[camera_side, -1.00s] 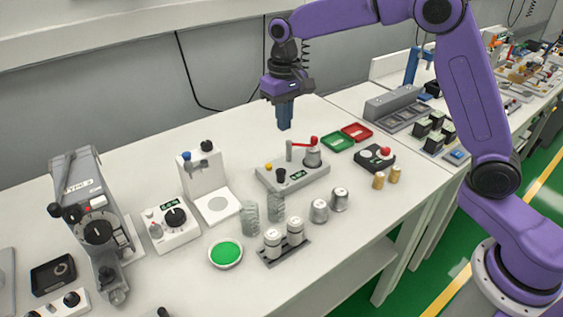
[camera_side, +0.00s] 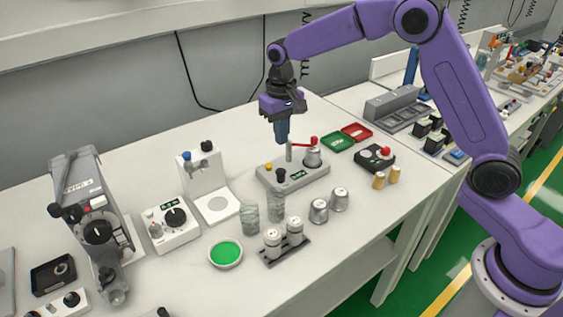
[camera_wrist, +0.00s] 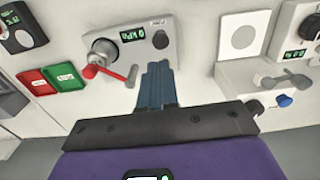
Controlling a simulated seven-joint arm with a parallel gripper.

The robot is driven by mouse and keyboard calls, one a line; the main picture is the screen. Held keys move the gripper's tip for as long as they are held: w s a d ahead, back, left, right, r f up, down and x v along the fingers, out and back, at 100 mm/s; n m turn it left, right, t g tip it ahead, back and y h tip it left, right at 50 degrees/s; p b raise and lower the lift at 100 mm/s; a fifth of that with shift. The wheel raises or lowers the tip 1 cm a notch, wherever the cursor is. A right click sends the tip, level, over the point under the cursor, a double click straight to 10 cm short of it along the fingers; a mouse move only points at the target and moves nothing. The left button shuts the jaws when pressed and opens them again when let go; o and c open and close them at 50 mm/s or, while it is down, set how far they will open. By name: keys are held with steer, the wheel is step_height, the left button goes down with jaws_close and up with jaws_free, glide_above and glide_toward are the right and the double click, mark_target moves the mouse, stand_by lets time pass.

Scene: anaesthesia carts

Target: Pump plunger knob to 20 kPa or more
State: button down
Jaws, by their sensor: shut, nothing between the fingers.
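The pump unit is a grey box (camera_side: 262,176) with a small lit display (camera_side: 298,175) whose digits I cannot read surely. A black knob (camera_side: 280,174), likely the plunger knob, stands on its front left; it also shows in the wrist view (camera_wrist: 160,40) beside the display. My gripper (camera_side: 282,141) is shut and empty, pointing down above the unit's back edge. In the wrist view its blue fingers (camera_wrist: 157,68) are below and apart from the black knob.
Green (camera_side: 338,142) and red (camera_side: 357,131) trays lie to the right, behind a black box with a red button (camera_side: 376,157). Left stands a white stand (camera_side: 200,178). Glass jars (camera_side: 250,217) and metal cups (camera_side: 319,210) are in front. Bare table lies behind the unit.

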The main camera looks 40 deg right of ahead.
mark_target(282, 171)
step_height(282, 171, down, 9)
steer(key=shift+f, duration=0.1)
stand_by(0.3)
steer(key=shift+f, duration=1.15)
steer(key=shift+r, duration=0.1)
step_height(282, 171, up, 14)
steer(key=shift+r, duration=0.1)
stand_by(0.4)
steer(key=shift+r, duration=1)
